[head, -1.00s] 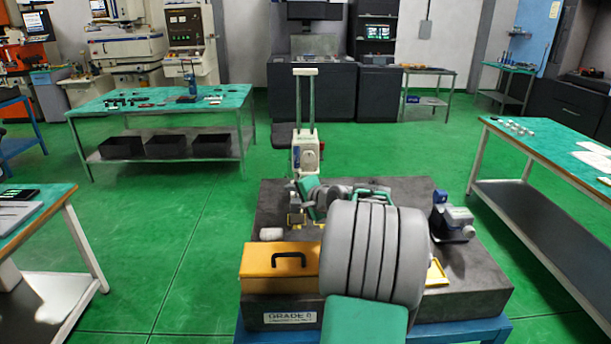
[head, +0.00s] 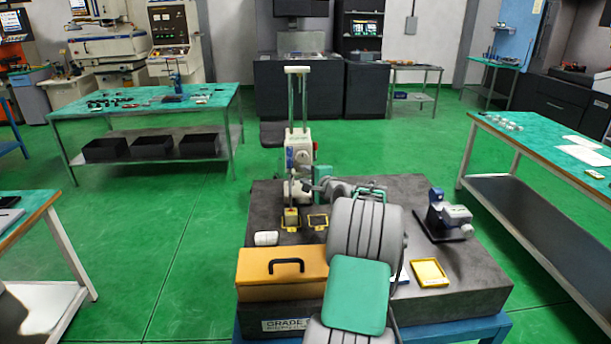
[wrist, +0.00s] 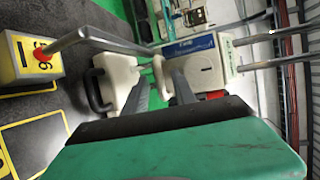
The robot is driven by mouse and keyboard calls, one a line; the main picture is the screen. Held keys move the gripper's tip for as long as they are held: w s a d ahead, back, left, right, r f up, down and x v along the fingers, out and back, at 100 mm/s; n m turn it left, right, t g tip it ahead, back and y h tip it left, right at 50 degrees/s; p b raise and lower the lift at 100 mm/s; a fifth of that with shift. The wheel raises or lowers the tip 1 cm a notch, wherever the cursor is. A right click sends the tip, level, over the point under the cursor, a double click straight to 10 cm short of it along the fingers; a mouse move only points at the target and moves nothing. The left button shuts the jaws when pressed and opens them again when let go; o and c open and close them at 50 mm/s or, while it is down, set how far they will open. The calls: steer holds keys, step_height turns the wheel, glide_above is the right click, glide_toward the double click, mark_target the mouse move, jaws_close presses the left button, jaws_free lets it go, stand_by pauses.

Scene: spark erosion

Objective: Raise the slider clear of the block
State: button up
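The white slider (head: 300,160) sits low on the twin upright rods of the height gauge in the head view. In the wrist view its blue-and-white body (wrist: 200,62) shows beyond my fingers. The yellow block (head: 291,219) stands on the dark plate below it; in the wrist view the block (wrist: 22,72) is at the far left. A thin metal stylus (wrist: 85,36) with a red ball tip reaches over to the block; whether they touch is unclear. My gripper (wrist: 160,85) points at the gauge, its fingers apart with a cream-white part by their tips.
An orange case (head: 282,272) with a black handle stands at the front left of the granite plate (head: 470,255). A blue-grey instrument (head: 450,215) and a yellow tray (head: 430,273) are at the right. A yellow frame (head: 317,221) lies beside the block.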

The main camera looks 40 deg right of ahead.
jaws_close()
stand_by(1.4)
